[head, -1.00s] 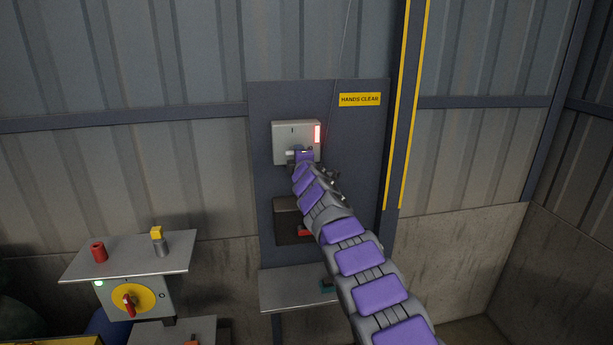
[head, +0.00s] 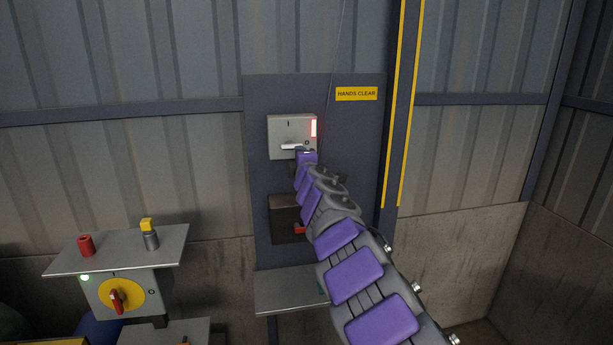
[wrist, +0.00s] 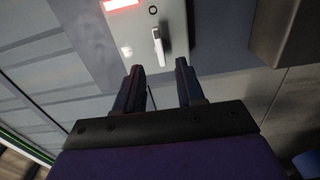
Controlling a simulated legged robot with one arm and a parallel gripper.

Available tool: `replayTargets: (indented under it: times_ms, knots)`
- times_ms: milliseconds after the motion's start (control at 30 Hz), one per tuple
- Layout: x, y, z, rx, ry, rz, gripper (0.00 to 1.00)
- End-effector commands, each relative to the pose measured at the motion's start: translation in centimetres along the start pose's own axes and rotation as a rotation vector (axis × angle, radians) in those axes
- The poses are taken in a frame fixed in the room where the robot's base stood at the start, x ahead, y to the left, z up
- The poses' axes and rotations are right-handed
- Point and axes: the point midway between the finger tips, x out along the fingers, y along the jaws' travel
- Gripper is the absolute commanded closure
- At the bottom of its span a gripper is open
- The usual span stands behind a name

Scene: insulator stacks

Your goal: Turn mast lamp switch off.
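The switch is a pale grey box (head: 276,125) on the dark panel, with an "I" mark at its top, an "O" mark at its right and a lit red strip (head: 313,128). Its white lever (head: 291,146) lies roughly horizontal in the head view. In the wrist view the lever (wrist: 159,46) stands just beyond the gap between my fingertips, seemingly apart from them. My gripper (wrist: 158,70) is open and empty there. In the head view my gripper (head: 306,154) is at the box's lower right corner, its fingers largely hidden by my arm.
A dark box (head: 284,214) with a red part is below the switch, partly behind my arm, above a grey shelf (head: 288,290). A "HANDS CLEAR" sign (head: 357,94) is at the upper right. A yellow-dialled rotary switch (head: 130,294) stands at the left.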

Motion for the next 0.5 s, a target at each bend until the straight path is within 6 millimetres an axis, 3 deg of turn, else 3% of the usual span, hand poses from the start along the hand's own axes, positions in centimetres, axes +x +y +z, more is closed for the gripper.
replayTargets:
  times_ms: [500]
  knots:
    - [-4.1, -0.2, -0.1, -0.003, 0.000, -0.005, 0.62]
